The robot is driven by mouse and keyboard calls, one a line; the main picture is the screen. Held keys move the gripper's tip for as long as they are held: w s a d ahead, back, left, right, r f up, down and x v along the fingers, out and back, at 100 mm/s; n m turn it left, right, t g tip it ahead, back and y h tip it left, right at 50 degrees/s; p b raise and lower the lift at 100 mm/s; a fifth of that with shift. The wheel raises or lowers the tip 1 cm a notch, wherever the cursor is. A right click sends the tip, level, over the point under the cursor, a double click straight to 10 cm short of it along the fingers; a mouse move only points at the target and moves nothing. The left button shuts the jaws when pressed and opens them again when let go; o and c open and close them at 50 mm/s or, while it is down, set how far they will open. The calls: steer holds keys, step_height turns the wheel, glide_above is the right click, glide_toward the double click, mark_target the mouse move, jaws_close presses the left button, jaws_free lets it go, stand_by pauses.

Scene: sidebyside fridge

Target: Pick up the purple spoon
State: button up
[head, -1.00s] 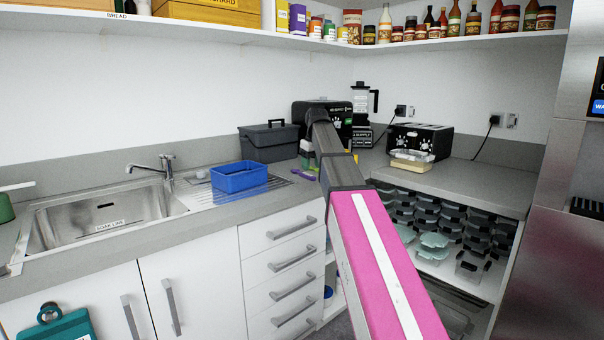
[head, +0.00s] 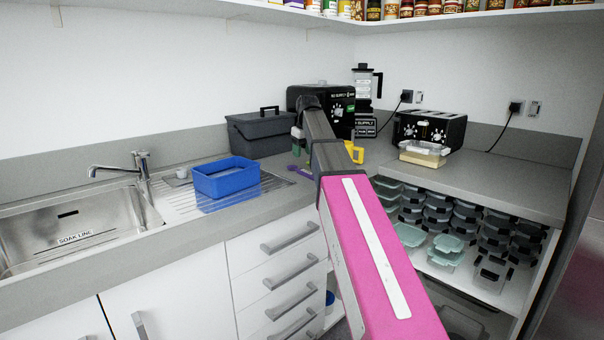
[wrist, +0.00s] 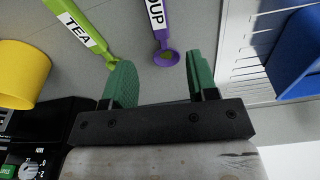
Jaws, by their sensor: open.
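The purple spoon (wrist: 161,32) lies on the grey counter at the top middle of the wrist view. It bears a white label, partly cut off by the frame's top edge, and its rounded purple end points toward my gripper. It also shows as a small purple patch in the head view (head: 293,168). My gripper (wrist: 161,72) is open and empty, its two green fingers on either side of the spoon's rounded end in the picture. The height between fingers and spoon is unclear. In the head view my arm hides most of the gripper.
A green spoon labelled TEA (wrist: 82,26) lies left of the purple one. A yellow cup (wrist: 24,72) stands further left. A blue tub (head: 226,180) stands on the draining board (head: 180,203). A grey box (head: 258,135) and black machine (head: 338,108) stand behind.

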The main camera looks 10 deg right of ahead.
mark_target(301, 169)
steer(key=f, duration=0.7)
steer(key=shift+w+a+f, duration=0.2)
steer(key=shift+w+f, duration=0.1)
steer(key=shift+w, duration=0.1)
jaws_close()
